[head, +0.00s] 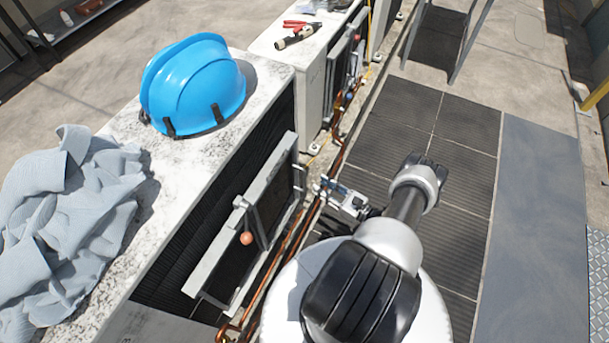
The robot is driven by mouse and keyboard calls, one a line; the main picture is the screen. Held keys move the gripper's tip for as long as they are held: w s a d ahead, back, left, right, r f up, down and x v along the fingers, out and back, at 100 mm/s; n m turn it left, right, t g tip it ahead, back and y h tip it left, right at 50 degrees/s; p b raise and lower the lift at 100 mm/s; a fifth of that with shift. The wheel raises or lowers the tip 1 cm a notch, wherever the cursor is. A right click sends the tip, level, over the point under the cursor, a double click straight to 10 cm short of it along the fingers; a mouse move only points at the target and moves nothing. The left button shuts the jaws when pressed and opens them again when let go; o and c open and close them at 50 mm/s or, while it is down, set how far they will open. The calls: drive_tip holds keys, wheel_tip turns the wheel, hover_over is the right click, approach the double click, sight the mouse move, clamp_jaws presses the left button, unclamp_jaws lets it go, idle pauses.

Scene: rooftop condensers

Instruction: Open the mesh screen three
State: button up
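A mesh screen (233,266) in a pale grey frame is on the side of the nearest condenser unit (262,83), with a round orange knob (246,239) on it. I cannot tell whether it is shut flush or slightly ajar. Another framed screen (338,78) shows on the farther unit. No number is readable on either, so I cannot tell which is three. My gripper (326,186) is to the right of the near screen's far end, apart from the knob, above the copper pipes. Its fingers are too small to tell open from shut.
A blue hard hat (193,84) and a crumpled grey cloth (70,225) lie on the near unit. Red-handled pliers (295,24) lie on the farther unit. Copper pipes (284,245) run along the units' base. Dark floor mats (425,125) to the right are clear beyond my arm.

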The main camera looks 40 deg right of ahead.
sight(305, 175)
drive_tip(key=w, duration=0.2)
drive_tip(key=w+a, duration=0.1)
drive_tip(key=w, duration=0.2)
drive_tip(key=w+b, duration=0.1)
drive_tip(key=w, duration=0.2)
drive_tip(key=shift+w+a, duration=0.15)
drive_tip(key=shift+a, duration=0.2)
clamp_jaws()
